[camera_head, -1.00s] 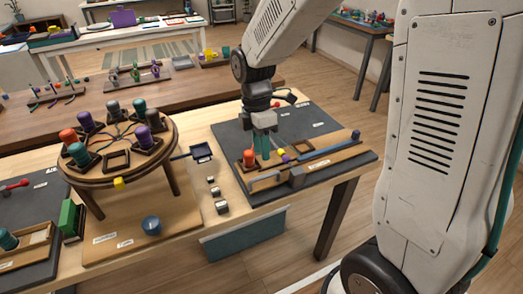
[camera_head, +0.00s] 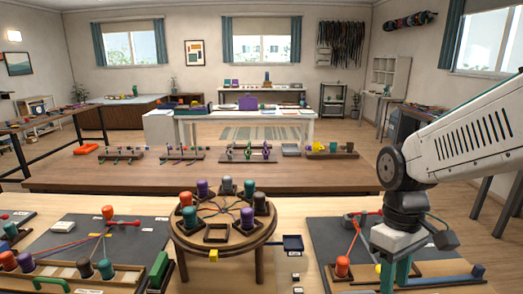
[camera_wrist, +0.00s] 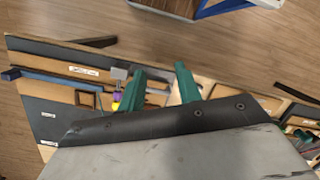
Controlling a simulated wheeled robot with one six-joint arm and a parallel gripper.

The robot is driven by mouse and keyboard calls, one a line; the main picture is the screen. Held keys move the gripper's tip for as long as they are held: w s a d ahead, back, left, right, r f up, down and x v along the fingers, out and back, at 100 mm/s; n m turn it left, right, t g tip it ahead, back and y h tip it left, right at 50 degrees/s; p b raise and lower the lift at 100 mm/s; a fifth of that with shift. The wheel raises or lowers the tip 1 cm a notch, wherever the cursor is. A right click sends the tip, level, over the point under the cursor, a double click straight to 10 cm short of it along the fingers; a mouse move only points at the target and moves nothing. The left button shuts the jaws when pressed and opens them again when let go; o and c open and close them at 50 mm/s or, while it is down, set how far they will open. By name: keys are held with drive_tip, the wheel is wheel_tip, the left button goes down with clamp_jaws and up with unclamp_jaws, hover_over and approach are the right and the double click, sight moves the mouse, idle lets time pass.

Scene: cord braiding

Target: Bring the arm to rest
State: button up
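My gripper (camera_head: 396,272) hangs over the dark board (camera_head: 330,232) at the right of the near table, below my bent arm. In the wrist view its two green fingers (camera_wrist: 161,88) stand apart with nothing visible between them. An orange bobbin (camera_head: 342,266) stands on that board, left of the gripper, with a red cord running up from it. A purple and yellow piece (camera_wrist: 116,101) shows beside one finger in the wrist view; I cannot tell if they touch.
A round braiding stand (camera_head: 223,244) with several coloured bobbins is left of the gripper. A second dark board (camera_head: 75,238) with cords and bobbins lies further left. A long brown table (camera_head: 130,178) with small racks stands behind.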

drive_tip(key=s+d+r+m+t, duration=0.1)
drive_tip(key=s+r+m+t, duration=0.2)
drive_tip(key=s, duration=0.8)
drive_tip(key=shift+d+r+m+t, duration=0.4)
drive_tip(key=shift+r+m, duration=0.9)
drive_tip(key=shift+r, duration=0.8)
